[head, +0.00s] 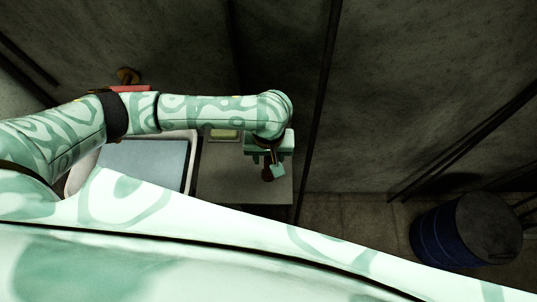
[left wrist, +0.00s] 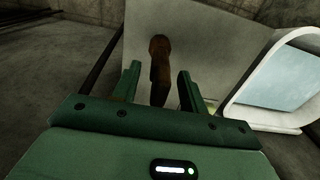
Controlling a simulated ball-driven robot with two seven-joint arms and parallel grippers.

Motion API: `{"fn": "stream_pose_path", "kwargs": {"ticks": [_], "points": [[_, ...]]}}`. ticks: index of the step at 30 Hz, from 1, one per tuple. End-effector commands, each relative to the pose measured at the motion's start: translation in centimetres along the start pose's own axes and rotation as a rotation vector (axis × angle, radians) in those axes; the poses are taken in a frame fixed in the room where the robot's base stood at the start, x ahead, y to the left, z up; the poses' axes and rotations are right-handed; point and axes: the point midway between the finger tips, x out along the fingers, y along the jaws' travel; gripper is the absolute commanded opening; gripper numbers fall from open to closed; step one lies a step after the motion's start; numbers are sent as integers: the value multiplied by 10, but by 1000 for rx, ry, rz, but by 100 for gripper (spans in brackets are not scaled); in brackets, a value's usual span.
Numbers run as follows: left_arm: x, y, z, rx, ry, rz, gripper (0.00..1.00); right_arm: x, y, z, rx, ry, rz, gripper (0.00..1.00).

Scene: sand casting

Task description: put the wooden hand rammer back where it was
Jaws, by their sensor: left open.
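The wooden hand rammer (left wrist: 160,72) is dark brown with a rounded end and shows over the grey tabletop (left wrist: 215,45) in the left wrist view. My left gripper (left wrist: 159,68) is open, with one finger on each side of the rammer. A gap shows between the rammer and each finger. In the head view the left gripper (head: 273,160) is over the right end of the grey table (head: 225,185), and a small brown part of the rammer (head: 267,175) shows beside it. The rammer's lower part is hidden behind the gripper body. My right gripper is not in view.
A white-rimmed tray (head: 193,165) with a pale blue-grey inside lies left of the gripper. A small yellow-green item (head: 224,134) is near the table's back. A red object (head: 130,88) shows behind my arm. A blue barrel (head: 440,238) stands on the floor at right.

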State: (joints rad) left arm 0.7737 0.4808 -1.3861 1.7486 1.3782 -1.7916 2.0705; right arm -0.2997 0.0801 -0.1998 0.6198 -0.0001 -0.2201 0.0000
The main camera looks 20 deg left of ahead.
Motion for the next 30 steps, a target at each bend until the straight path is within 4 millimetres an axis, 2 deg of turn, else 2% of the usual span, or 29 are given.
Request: {"fn": "stream_pose_path", "kwargs": {"ticks": [5, 12, 16, 21, 30], "points": [[-29, 0, -1, 1, 3, 2, 43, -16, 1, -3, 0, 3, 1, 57], [-88, 0, -1, 1, 3, 1, 43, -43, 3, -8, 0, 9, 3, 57], [-109, 0, -1, 0, 2, 1, 43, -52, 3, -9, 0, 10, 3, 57], [-120, 0, 0, -1, 0, 0, 43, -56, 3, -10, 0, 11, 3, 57], [-120, 0, 0, -1, -1, 0, 43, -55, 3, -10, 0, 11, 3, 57]]}}
